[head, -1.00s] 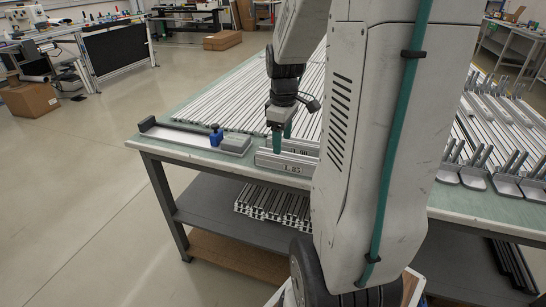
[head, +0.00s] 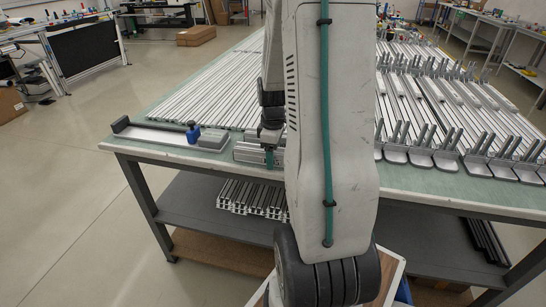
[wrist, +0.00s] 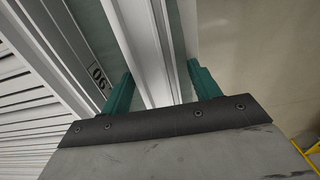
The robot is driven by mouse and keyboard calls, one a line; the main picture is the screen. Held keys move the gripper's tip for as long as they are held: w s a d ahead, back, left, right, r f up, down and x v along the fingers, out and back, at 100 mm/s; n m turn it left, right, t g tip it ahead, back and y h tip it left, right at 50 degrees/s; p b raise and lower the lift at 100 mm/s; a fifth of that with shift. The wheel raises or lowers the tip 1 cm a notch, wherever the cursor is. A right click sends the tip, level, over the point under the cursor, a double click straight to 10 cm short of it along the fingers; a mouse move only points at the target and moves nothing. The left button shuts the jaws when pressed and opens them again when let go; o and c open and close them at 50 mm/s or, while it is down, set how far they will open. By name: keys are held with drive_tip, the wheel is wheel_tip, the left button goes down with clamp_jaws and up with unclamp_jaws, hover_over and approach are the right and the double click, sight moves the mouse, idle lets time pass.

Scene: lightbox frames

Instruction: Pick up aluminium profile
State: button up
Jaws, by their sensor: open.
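My gripper (wrist: 162,90) is open, with one green finger on each side of a silver aluminium profile (wrist: 152,40) in the wrist view. The profile runs lengthwise between the fingers, and gaps show beside it. In the head view my gripper (head: 270,157) is low at the table's front edge, by short silver pieces (head: 246,152). My arm hides part of this spot. Many long aluminium profiles (head: 205,97) lie in rows on the green-topped table (head: 155,101) behind it.
Upright metal brackets (head: 420,152) stand along the table's right front. More profiles (head: 252,197) lie on the shelf below.

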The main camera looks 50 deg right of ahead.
drive_tip(key=c, duration=1.2)
drive_tip(key=shift+r, duration=0.1)
